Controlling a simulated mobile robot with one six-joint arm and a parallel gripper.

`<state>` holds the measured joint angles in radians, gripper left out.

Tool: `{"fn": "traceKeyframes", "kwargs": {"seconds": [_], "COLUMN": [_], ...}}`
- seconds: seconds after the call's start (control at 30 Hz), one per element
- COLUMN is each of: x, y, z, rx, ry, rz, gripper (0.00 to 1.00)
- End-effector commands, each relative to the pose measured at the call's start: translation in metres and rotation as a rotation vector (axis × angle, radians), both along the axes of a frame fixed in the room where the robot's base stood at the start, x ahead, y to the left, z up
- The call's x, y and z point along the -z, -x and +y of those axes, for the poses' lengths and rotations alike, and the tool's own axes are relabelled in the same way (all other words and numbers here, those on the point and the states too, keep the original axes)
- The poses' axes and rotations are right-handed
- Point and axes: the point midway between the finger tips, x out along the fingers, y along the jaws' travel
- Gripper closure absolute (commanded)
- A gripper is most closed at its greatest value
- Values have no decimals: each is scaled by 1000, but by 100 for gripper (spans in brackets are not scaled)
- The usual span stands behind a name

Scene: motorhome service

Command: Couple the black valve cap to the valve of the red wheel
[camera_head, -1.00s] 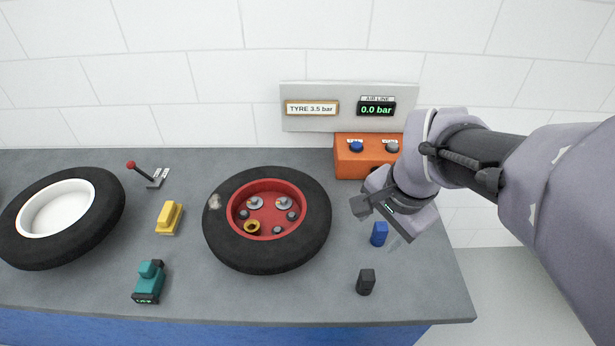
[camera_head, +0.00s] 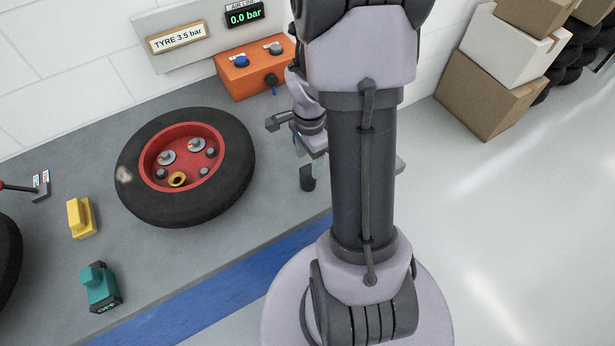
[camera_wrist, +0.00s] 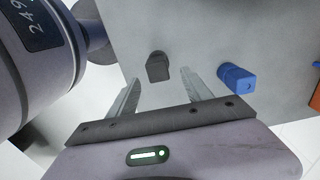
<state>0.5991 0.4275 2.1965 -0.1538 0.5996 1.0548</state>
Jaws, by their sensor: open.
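The black valve cap (camera_head: 307,180) stands on the worktop near its front edge, right of the red wheel. In the wrist view the black cap (camera_wrist: 157,67) lies ahead of the gap between my fingers, not between them. My gripper (camera_wrist: 163,88) is open and empty. In the head view my arm hides most of the gripper, which is just above and behind the cap. The red wheel (camera_head: 155,155) lies flat in its black tyre (camera_head: 228,180). Several grey studs and a yellow ring (camera_head: 177,180) show on its hub; I cannot tell which part is the valve.
A blue cap (camera_wrist: 237,78) stands right of the black one in the wrist view. An orange box (camera_head: 240,78) with knobs stands behind. A yellow block (camera_head: 81,217) and a teal device (camera_head: 99,287) are at the left. Boxes (camera_head: 487,95) stand at the back right.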

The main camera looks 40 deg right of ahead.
Motion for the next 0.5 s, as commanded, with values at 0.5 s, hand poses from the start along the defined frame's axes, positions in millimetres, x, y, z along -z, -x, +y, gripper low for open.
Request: {"fn": "traceKeyframes", "kwargs": {"seconds": [0.5], "x": [50], "y": [2], "z": [4], "rx": [0], "ry": [0], "rz": [0], "gripper": [46]}}
